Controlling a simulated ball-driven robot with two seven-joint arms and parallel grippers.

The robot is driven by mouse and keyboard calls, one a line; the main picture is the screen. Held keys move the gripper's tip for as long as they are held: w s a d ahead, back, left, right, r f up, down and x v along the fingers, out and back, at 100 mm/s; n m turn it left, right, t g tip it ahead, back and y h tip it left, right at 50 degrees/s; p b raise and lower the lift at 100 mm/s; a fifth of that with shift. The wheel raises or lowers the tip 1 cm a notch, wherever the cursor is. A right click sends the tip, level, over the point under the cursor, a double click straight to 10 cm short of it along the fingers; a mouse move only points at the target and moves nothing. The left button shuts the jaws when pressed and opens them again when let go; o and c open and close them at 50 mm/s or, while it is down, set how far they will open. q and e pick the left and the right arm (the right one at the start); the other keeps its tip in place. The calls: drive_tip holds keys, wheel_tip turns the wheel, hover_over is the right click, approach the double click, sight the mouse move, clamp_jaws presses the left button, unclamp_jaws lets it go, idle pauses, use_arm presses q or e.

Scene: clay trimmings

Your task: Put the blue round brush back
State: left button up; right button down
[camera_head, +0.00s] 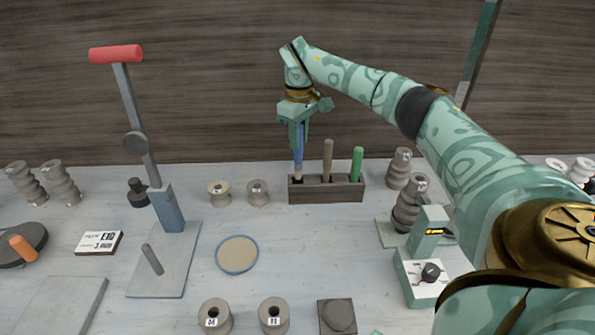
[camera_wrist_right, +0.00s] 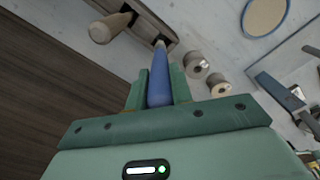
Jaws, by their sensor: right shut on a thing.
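The blue round brush (camera_head: 298,150) is upright over the left end of the dark wooden brush holder (camera_head: 328,193), its lower end at that slot; I cannot tell how deep it sits. My right gripper (camera_head: 298,129) is shut on the upper part of its blue handle. In the right wrist view the blue handle (camera_wrist_right: 159,82) lies between the two fingers (camera_wrist_right: 158,90), with its far end near the holder (camera_wrist_right: 150,22). A brown-handled tool (camera_head: 327,160) and a green-handled tool (camera_head: 357,162) stand in the other slots. My left gripper is not in view.
Two spools (camera_head: 257,192) stand left of the holder, and stacked dark spools (camera_head: 407,205) stand right of it. A lever press (camera_head: 165,240) stands at left, a small green device (camera_head: 425,265) at right. A round blue-rimmed disc (camera_head: 237,254) lies in front.

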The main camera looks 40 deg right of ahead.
sight(298, 164)
wheel_tip(298, 164, down, 4)
drive_tip(key=shift+w+a+f+b, duration=0.1)
drive_tip(key=shift+b, duration=0.25)
wheel_tip(298, 164, down, 3)
drive_tip(key=shift+f+b, duration=0.15)
drive_tip(key=shift+b, duration=0.35)
drive_tip(key=c, duration=1.2)
unclamp_jaws()
drive_tip(key=shift+c, duration=0.2)
wheel_tip(298, 164, up, 12)
drive_tip(key=p, duration=0.3)
